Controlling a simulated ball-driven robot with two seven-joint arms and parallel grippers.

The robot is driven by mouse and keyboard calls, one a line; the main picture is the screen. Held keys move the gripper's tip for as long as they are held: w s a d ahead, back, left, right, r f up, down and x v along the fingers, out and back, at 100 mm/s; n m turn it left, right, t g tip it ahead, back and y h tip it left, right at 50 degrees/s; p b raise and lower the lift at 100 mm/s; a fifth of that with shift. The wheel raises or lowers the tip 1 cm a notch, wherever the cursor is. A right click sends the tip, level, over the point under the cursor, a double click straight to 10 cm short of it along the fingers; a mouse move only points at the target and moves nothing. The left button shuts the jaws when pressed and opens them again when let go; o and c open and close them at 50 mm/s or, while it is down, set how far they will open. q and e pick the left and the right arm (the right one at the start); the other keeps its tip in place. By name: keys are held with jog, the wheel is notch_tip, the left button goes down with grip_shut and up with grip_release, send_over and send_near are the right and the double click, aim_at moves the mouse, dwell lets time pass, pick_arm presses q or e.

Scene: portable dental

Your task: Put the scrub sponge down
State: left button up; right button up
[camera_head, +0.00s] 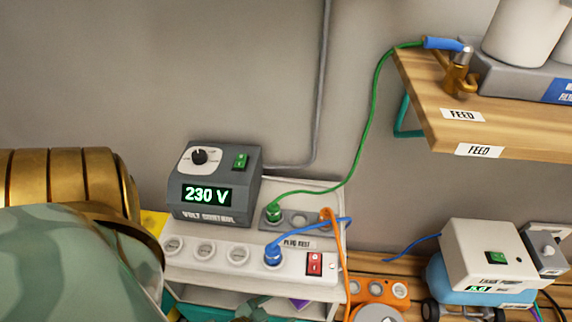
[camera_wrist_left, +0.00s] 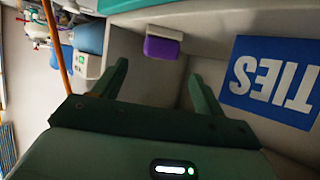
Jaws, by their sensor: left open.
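The scrub sponge (camera_wrist_left: 161,47), purple with a pale top layer, shows in the left wrist view beyond my left gripper (camera_wrist_left: 160,84). The gripper's two green fingers are apart, with nothing between them, and the sponge lies past their tips. The sponge appears to rest in a grey bin or shelf compartment, against its wall. In the head view only a small purple piece, likely the sponge (camera_head: 299,304), shows under the power strip; the rest is hidden. Part of my left gripper (camera_head: 252,309) shows beside it at the bottom edge. My right gripper is not in view.
A blue TIES label (camera_wrist_left: 273,77) is right of the sponge. Above the compartment are the power strip (camera_head: 205,262) and volt control box (camera_head: 214,185). An orange cable (camera_head: 340,250) hangs close by on the right. A wooden shelf (camera_head: 480,115) is at upper right.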

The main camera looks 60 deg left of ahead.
pick_arm(q)
jog(key=shift+s+r, duration=0.2)
jog(key=shift+s, duration=0.35)
jog(key=s+d+r+m+g+h, duration=0.1)
jog(key=s+d+m+g, duration=0.2)
jog(key=s+m+g, duration=0.5)
jog(key=s+a+r+g+y, duration=0.2)
jog(key=s+a+r+g, duration=0.1)
jog(key=s+r, duration=0.5)
jog(key=shift+s+r+m+g+y, duration=0.3)
jog(key=shift+s+r+m+g, duration=0.1)
jog(key=shift+r+g, duration=0.15)
jog(key=shift+a, duration=0.1)
